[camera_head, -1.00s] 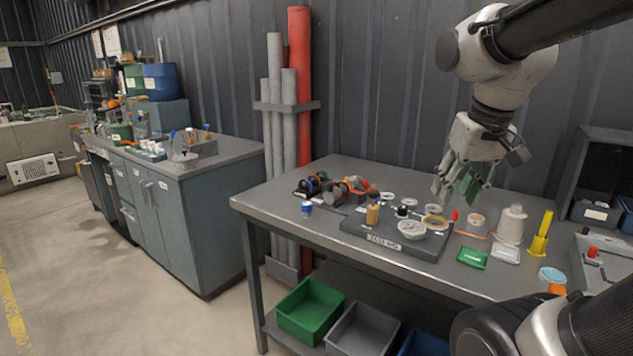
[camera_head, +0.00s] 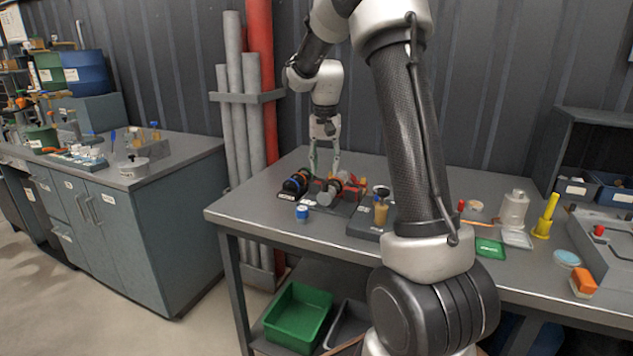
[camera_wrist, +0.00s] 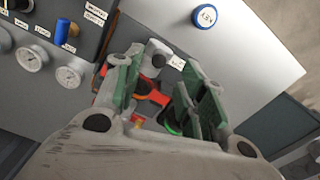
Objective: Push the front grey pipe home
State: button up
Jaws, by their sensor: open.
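A short light-grey pipe end (camera_head: 325,197) lies at the front of a small assembly of red, black and orange parts on the steel table. It also shows in the wrist view as a grey cylinder (camera_wrist: 158,57) beside a small white label. My gripper (camera_head: 324,172) points down over this assembly, with its fingers apart. In the wrist view my gripper (camera_wrist: 158,95) has green-padded fingers on either side of red and orange parts, with the grey pipe just beyond. Nothing is held. Whether the fingers touch anything, and how far the pipe is in, I cannot tell.
Tall grey pipes (camera_head: 235,110) and a red pipe stand behind. My arm hides the table's middle.

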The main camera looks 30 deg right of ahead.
aim_at(325, 182)
notch_tip(325, 182, down, 6)
jog(key=shift+f, duration=0.1)
grip_shut()
